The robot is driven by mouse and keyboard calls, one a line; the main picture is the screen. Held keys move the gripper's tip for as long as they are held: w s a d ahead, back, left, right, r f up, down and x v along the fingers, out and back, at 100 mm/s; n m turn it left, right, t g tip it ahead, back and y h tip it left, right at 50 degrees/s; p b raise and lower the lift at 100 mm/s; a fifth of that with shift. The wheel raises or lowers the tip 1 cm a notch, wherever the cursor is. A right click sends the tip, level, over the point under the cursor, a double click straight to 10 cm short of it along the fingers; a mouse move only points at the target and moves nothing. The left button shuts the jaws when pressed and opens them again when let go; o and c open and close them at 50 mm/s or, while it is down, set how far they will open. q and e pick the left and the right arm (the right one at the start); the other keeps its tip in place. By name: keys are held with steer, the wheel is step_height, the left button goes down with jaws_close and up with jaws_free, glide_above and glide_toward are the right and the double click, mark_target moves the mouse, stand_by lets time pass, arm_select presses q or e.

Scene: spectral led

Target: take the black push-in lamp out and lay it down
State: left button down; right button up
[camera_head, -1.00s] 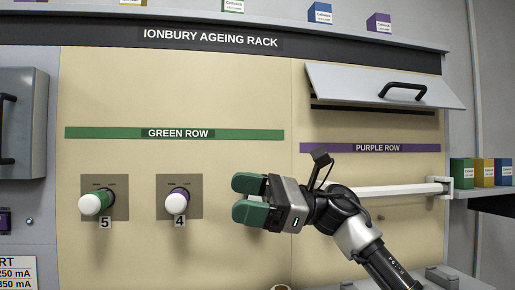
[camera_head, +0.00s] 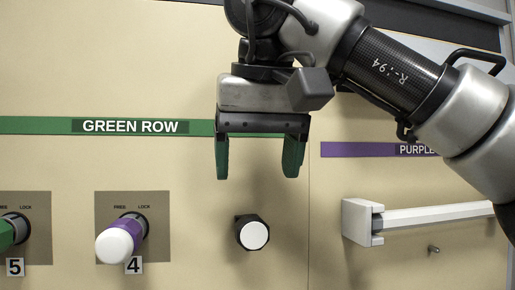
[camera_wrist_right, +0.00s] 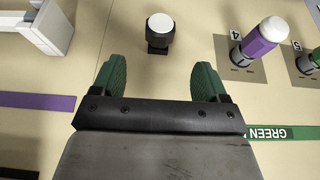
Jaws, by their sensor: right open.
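The black push-in lamp (camera_head: 252,232) has a round white face and sits on the beige panel, right of socket 4. In the right wrist view the lamp (camera_wrist_right: 159,32) shows ahead of the fingers, about midway between them. My right gripper (camera_head: 260,172) has green fingers that are open and point down, empty, above the lamp in the head view. It does not touch the lamp. The right gripper also shows in the right wrist view (camera_wrist_right: 158,82). My left gripper is in neither view.
A purple lamp with a white cap (camera_head: 118,240) stands in socket 4, and a green one (camera_head: 8,232) in socket 5. A white bar in a bracket (camera_head: 360,222) is to the right, with a small peg (camera_head: 433,249) below it. Bare panel surrounds the black lamp.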

mark_target(253, 217)
steer(key=x, duration=0.8)
steer(key=shift+w+f+p, duration=0.2)
steer(key=shift+w+p, duration=0.1)
steer(key=shift+w, duration=0.1)
steer(key=shift+s+a+f, duration=0.1)
steer(key=shift+s+f, duration=0.05)
steer(key=shift+f, duration=0.15)
steer(key=c, duration=1.1)
steer(key=shift+s, duration=0.1)
steer(key=shift+s+d, duration=0.25)
steer(key=shift+s, duration=0.7)
steer(key=shift+s, duration=0.35)
